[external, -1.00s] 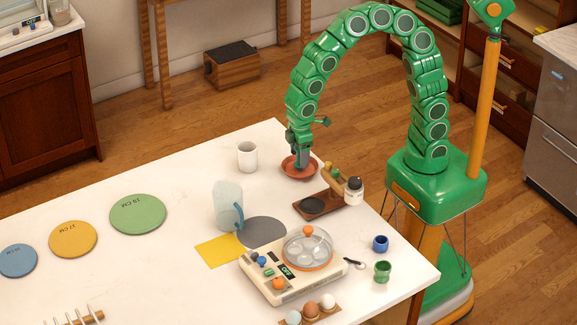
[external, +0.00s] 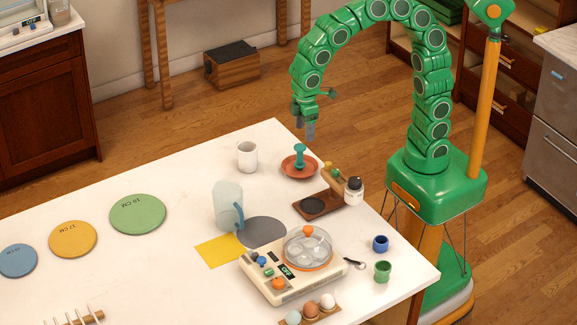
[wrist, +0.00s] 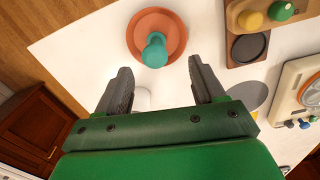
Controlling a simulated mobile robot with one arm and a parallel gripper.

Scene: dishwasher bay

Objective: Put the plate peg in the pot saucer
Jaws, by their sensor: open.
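The teal plate peg (external: 299,155) stands upright in the terracotta pot saucer (external: 286,168) near the far right edge of the white table. In the wrist view the peg (wrist: 155,50) rests inside the saucer (wrist: 178,30), in front of my fingertips and apart from them. My gripper (external: 309,131) is raised above the table's far edge, to the right of and above the peg in the external view. In the wrist view my gripper (wrist: 158,80) has its two dark fingers spread wide with nothing between them.
A white mug (external: 247,157) stands left of the saucer. A clear jug (external: 228,205) and an egg cooker (external: 265,285) stand nearer.

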